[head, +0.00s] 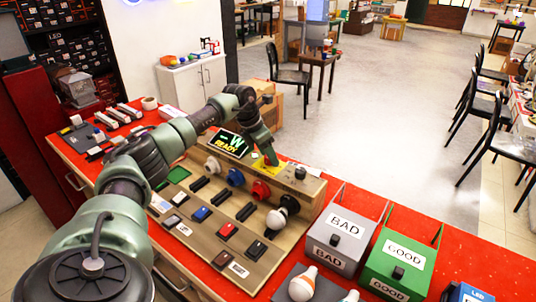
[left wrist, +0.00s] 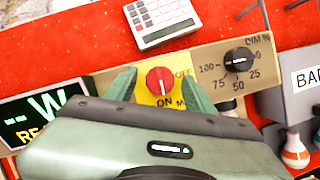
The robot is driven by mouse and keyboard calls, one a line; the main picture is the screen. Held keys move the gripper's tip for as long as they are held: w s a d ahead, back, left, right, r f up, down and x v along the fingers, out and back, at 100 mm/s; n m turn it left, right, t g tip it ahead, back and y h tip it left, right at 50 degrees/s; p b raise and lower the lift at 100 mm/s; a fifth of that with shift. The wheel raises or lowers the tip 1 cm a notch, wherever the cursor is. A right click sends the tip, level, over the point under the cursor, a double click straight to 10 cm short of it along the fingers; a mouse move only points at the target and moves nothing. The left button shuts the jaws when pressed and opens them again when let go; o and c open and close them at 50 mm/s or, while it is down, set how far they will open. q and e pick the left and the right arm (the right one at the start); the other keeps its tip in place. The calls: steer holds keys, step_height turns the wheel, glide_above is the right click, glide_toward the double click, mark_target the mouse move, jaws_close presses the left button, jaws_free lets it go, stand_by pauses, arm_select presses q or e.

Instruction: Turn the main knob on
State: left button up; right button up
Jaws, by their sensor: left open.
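The main knob (left wrist: 160,81) is a round red knob on a yellow plate with the labels OFF to its right and ON below it. A pale mark shows on its face, but which label it points to I cannot tell. The yellow plate (head: 271,171) tops the wooden test bench in the head view; the knob there is hidden by my left gripper. My left gripper (left wrist: 160,92) is open, with one green finger on each side of the knob. Whether the fingers touch it I cannot tell. My left gripper (head: 270,157) points down in the head view. My right gripper is not in view.
A black dimmer knob (left wrist: 239,60) sits right of the main knob. A calculator (left wrist: 161,18) lies behind the bench. The display (head: 230,144) reads "-W READY". A white bulb (head: 276,219) is in a socket. BAD (head: 344,233) and GOOD (head: 401,258) bins stand at right.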

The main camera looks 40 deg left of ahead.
arm_select(q)
steer(key=b+v, duration=0.1)
steer(key=v, duration=0.6)
steer(key=shift+r, duration=0.3)
steer(key=shift+s+a, duration=0.1)
steer(key=shift+s, duration=0.05)
